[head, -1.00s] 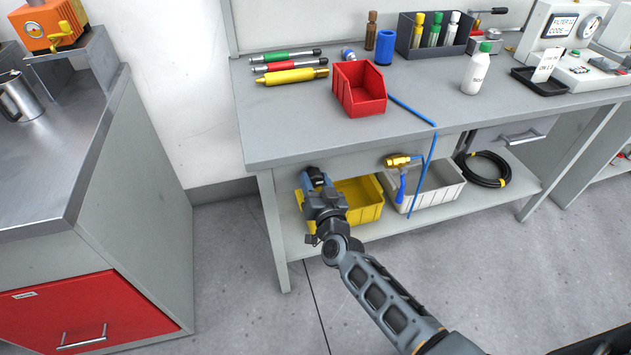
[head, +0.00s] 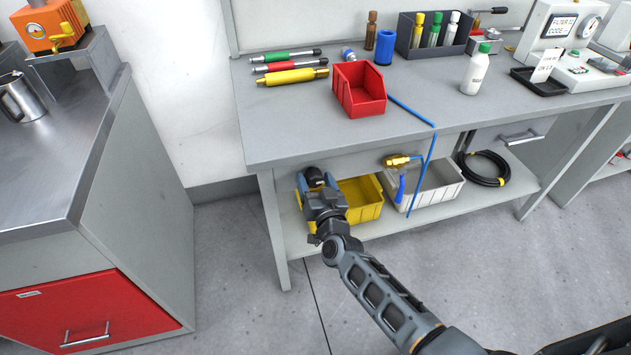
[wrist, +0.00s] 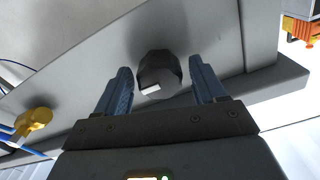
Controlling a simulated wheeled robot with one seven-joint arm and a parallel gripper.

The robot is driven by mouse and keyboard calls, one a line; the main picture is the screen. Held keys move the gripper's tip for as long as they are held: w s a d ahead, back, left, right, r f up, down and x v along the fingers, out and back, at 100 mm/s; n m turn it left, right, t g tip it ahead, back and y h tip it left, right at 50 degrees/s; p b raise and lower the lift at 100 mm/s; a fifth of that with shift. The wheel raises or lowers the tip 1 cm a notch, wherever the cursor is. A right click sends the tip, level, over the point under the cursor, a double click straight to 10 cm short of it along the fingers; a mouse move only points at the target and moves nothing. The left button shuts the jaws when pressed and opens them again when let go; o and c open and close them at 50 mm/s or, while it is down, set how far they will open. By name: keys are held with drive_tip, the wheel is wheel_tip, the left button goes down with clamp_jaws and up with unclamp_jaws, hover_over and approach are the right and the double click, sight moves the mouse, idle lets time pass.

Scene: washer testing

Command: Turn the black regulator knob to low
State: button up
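The black regulator knob (wrist: 159,76) is in the wrist view, a dark faceted knob with a small white mark on its edge. It is mounted on the grey front of the workbench. My gripper (wrist: 160,90) is open, with one blue finger on each side of the knob. A gap shows between each finger and the knob. The setting of the knob cannot be read.
A yellow bin (head: 362,200) and a white bin (head: 440,186) stand on the lower shelf, close to my gripper. A brass valve (head: 397,161) with a blue handle hangs to the right, with a blue hose (head: 423,172). A red bin (head: 358,90) stands on the bench top.

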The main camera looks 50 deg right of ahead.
drive_tip(key=shift+v, duration=3.9)
drive_tip(key=s+a+r+n+t+y, duration=0.1)
drive_tip(key=s+a+r+n+y, duration=0.2)
drive_tip(key=s+a, duration=0.5)
drive_tip(key=s+a+r+n+y, duration=0.25)
drive_tip(key=s+a, duration=0.35)
drive_tip(key=s, duration=0.4)
drive_tip(key=s+a+r+n+y, duration=0.1)
drive_tip(key=s+r, duration=0.3)
drive_tip(key=r, duration=0.1)
drive_tip(key=s+a+r+n+y, duration=0.1)
drive_tip(key=s+r+n+y, duration=0.1)
drive_tip(key=s+r, duration=0.2)
drive_tip(key=s+a+r+n+g+y, duration=0.1)
drive_tip(key=s+a+r, duration=0.1)
drive_tip(key=s+r, duration=0.2)
drive_tip(key=shift+s+a+r+y, duration=0.1)
drive_tip(key=shift+s+r+y, duration=0.05)
drive_tip(key=shift+r, duration=0.3)
drive_tip(key=shift+s+a+r+y, duration=0.1)
drive_tip(key=shift+r, duration=0.3)
